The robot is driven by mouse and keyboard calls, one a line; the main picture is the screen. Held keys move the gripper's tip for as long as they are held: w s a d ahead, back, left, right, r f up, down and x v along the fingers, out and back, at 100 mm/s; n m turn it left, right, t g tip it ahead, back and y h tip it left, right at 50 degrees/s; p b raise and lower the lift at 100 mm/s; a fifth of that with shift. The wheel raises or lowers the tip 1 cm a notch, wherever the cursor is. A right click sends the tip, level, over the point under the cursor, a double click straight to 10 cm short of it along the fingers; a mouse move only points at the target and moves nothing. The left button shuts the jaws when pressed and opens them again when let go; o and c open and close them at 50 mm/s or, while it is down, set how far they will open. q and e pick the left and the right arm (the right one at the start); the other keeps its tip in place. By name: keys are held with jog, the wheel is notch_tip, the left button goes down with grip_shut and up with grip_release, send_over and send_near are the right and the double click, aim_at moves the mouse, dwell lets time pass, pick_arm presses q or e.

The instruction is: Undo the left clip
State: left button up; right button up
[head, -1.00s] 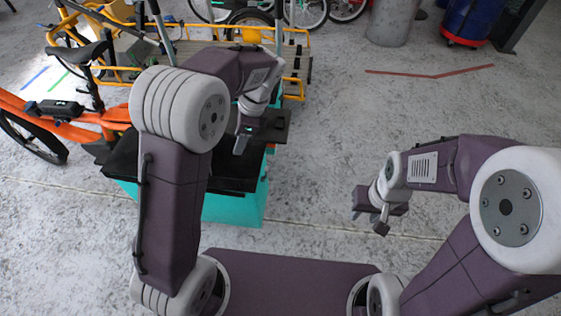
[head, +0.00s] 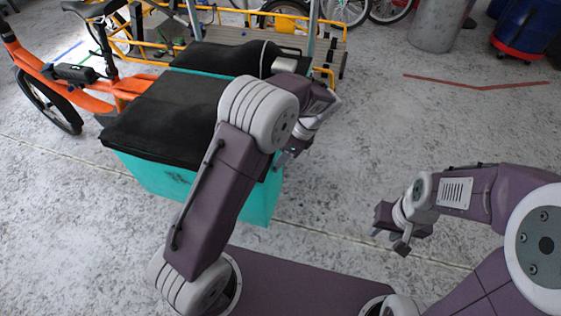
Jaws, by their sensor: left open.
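A cargo bike's teal box (head: 150,173) with a black cover (head: 180,112) stands in front of me on the left. The left clip cannot be made out in the head view; my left arm hides part of the box's near right side. My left gripper (head: 287,157) is open at the right edge of the box, partly hidden behind its own arm. I cannot tell whether it touches the box. My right gripper (head: 390,238) hangs over bare floor, to the right of and apart from the box, with its fingers apart.
The orange bike frame (head: 95,92) and its saddle (head: 92,9) are at the left. A yellow-framed cargo bike with a wooden deck (head: 225,55) stands behind the box. A grey bin (head: 437,25) and a blue barrel (head: 525,30) stand at the back right.

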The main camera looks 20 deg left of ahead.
pick_arm(q)
jog(key=shift+x, duration=1.05)
grip_shut()
dwell(0.6)
